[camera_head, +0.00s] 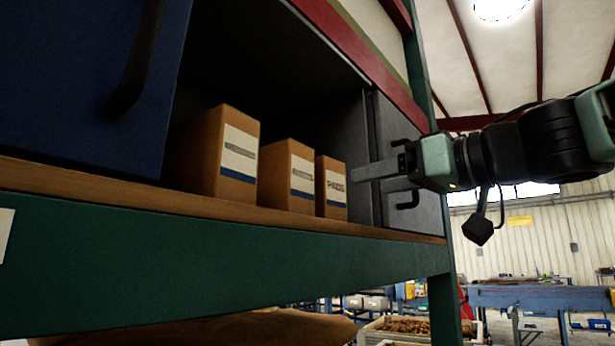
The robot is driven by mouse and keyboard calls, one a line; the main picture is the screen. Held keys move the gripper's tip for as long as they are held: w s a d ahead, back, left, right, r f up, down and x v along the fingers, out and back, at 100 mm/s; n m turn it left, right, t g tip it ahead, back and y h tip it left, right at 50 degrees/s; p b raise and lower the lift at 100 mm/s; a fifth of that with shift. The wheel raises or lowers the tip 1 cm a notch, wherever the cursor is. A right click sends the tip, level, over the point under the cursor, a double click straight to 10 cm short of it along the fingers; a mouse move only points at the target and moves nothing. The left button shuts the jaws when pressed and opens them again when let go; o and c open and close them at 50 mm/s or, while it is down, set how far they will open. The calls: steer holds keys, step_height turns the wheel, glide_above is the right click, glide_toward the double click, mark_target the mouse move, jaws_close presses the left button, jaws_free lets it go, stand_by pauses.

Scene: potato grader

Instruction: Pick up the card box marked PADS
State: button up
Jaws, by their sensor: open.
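Three brown card boxes with white and blue labels stand upright in a row inside an open compartment on the shelf. The smallest, rightmost box (331,188) has dark lettering that appears to read PADS. The middle box (287,175) and the larger left box (215,152) have labels I cannot read. My gripper (362,173) comes in from the right, with its fingers pointing left towards the rightmost box. It is open and empty, and appears apart from the box. One finger overlaps much of the other in this view.
The wooden shelf board (150,204) has a green front beam (220,272). A dark blue door (70,70) with a handle stands at left. A grey door (402,150) with a handle is close behind my gripper. A crate of potatoes (405,326) is below.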

mark_target(336, 191)
steer(key=p+x, duration=0.3)
steer(key=x, duration=0.5)
steer(key=shift+d+f, duration=0.1)
steer(key=shift+p+x, duration=0.5)
steer(key=shift+x, duration=2.45)
steer(key=shift+d, duration=0.1)
steer(key=c, duration=0.9)
